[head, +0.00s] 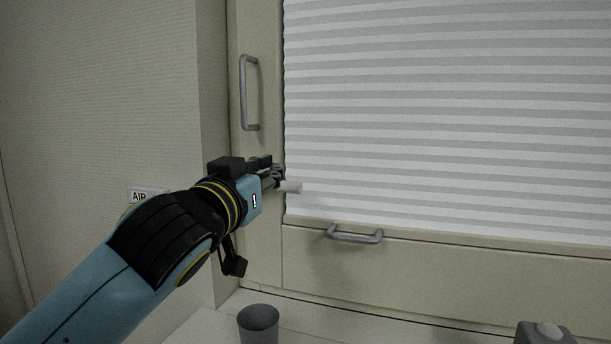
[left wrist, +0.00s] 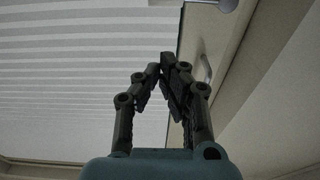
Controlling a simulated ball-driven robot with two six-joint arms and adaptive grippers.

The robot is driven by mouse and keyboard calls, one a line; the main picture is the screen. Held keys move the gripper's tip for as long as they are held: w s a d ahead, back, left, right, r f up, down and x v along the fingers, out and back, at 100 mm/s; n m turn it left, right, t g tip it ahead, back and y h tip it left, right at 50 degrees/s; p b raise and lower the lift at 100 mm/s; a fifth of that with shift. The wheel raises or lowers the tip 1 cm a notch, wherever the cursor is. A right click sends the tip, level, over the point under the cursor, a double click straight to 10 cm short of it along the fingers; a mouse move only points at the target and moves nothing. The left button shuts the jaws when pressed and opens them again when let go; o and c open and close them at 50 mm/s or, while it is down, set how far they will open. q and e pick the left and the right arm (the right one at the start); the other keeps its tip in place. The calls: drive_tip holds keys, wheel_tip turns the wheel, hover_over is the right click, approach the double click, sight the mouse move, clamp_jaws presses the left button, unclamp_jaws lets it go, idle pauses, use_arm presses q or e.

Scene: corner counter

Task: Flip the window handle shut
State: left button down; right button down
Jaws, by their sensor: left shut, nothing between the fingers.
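A short pale lever, which looks like the window handle (head: 291,187), sticks out to the right just beyond my left gripper's fingertips in the head view, at the lower left edge of the blind. Its mount is hidden behind the gripper. My left gripper (head: 275,177) is shut and empty, in front of the window frame. In the left wrist view its fingers (left wrist: 165,72) meet at the tips with nothing between them. I cannot tell whether the fingers touch the lever. My right gripper is not in view.
A vertical grey pull (head: 244,92) is on the frame above the gripper, and a horizontal grey pull (head: 355,238) is below the blind (head: 450,110). A dark grey cup (head: 259,325) stands below on the counter. A grey object (head: 545,334) is at the lower right.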

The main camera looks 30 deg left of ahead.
use_arm(q)
drive_tip(key=shift+r, duration=0.6)
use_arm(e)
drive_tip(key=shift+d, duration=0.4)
use_arm(q)
drive_tip(key=shift+d, duration=0.1)
